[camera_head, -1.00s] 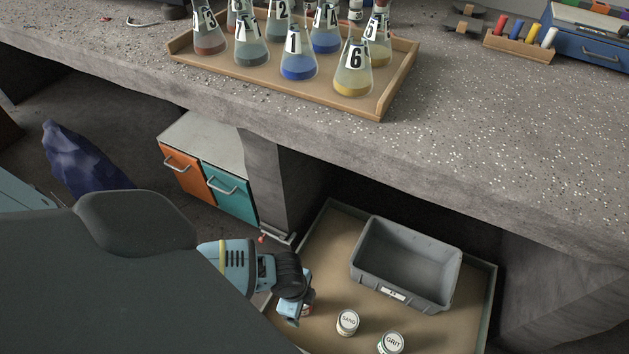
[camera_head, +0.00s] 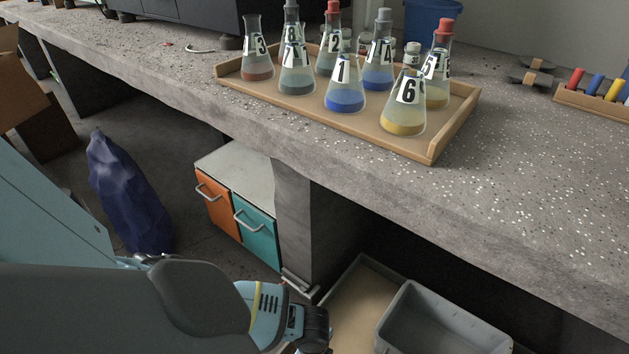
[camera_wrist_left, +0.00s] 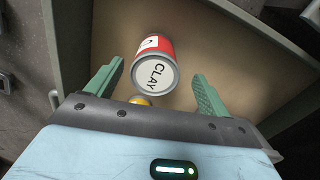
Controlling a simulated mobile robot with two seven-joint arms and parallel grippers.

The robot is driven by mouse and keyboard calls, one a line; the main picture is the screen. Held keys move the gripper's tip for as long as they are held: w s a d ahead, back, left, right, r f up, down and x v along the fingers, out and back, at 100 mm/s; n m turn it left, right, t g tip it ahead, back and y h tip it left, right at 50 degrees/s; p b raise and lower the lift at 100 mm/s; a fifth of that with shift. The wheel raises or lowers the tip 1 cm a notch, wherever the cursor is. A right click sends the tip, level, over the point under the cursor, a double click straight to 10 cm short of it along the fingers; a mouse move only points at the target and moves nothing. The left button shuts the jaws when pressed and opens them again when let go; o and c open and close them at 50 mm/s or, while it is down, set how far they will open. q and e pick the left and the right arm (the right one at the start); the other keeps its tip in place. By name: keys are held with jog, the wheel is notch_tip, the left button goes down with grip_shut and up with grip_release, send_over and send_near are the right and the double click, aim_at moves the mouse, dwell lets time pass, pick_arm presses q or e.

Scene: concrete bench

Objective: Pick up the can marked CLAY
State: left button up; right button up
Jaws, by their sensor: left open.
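The can marked CLAY (camera_wrist_left: 155,72) shows in the left wrist view, with a pale lid lettered CLAY and a red side with a white label patch. It is over the tan floor of a tray (camera_wrist_left: 225,50). My left gripper (camera_wrist_left: 157,69) is open, with a green finger on each side of the can. Gaps show between the fingers and the can, so it is not gripped. In the head view my left wrist (camera_head: 312,328) is at the bottom edge, by the tray's left side; the fingers and the can are not visible there. My right gripper is not in view.
A small yellow round thing (camera_wrist_left: 140,101) shows beside the can, partly hidden by my gripper. A grey bin (camera_head: 440,325) stands in the tray. The concrete bench (camera_head: 400,200) overhangs it, with a support (camera_head: 296,225) and drawer cabinet (camera_head: 236,205) to the left.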

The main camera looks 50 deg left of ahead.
pick_arm(q)
jog(key=shift+s+d+f+b, duration=0.1)
jog(key=shift+d+f+b, duration=0.1)
jog(key=shift+f+b, duration=0.9)
jog(key=shift+s+d+f+b, duration=0.15)
jog(key=shift+f+b, duration=0.5)
jog(key=shift+f, duration=0.85)
jog(key=shift+w+r, duration=0.1)
jog(key=shift+c, duration=0.7)
jog(key=c, duration=1.2)
